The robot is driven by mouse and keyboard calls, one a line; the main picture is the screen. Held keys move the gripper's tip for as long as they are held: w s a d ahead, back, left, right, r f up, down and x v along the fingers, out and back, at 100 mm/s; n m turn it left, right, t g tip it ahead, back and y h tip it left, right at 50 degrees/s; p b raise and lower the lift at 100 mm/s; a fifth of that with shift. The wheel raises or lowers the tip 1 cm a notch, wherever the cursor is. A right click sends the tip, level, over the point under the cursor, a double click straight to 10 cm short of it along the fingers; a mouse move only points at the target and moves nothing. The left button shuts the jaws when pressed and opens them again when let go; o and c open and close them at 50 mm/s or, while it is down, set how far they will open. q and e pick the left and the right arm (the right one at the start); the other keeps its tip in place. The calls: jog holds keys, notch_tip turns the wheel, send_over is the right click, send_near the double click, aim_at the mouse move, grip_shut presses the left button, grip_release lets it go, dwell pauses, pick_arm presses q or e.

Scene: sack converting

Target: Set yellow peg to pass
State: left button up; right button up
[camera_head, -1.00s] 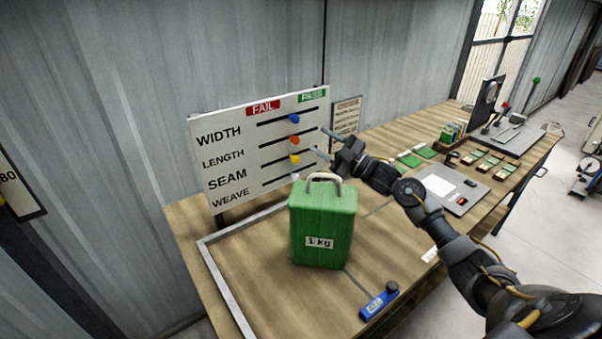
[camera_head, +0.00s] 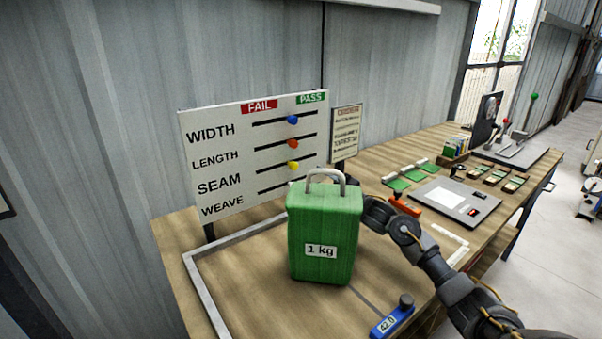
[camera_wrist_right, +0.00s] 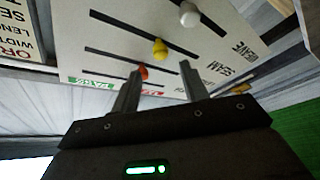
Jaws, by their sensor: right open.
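The check board (camera_head: 215,165) stands upright with rows for width, length, seam and weave, FAIL on the left and PASS on the right. The yellow peg (camera_head: 293,165) sits in the seam slot, a little right of its middle. The blue peg (camera_head: 292,119) and red-orange peg (camera_head: 293,143) sit above it. My right gripper (camera_wrist_right: 160,85) is open, pointing at the board from below. The yellow peg (camera_wrist_right: 160,48) appears between and beyond its fingertips, with no visible contact. In the head view this gripper is hidden behind the green sack. My left gripper is out of view.
The green 1 kg sack (camera_head: 325,230) stands in front of the board, close to my right arm. A blue gauge (camera_head: 393,318) lies at the front edge. A grey scale (camera_head: 455,200) and green samples (camera_head: 405,178) lie to the right. A white peg (camera_wrist_right: 189,14) shows in the wrist view.

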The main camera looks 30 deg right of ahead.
aim_at(296, 167)
jog(key=p+x, duration=0.1)
jog(key=x, duration=0.4)
jog(key=shift+w+a, duration=0.1)
jog(key=shift+w, duration=0.05)
jog(key=shift+w+a+r, duration=0.15)
jog(key=shift+w+a, duration=0.1)
jog(key=shift+w, duration=0.25)
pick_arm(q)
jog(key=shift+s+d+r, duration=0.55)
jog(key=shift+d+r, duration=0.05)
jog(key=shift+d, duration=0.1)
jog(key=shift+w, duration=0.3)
pick_arm(e)
grip_shut()
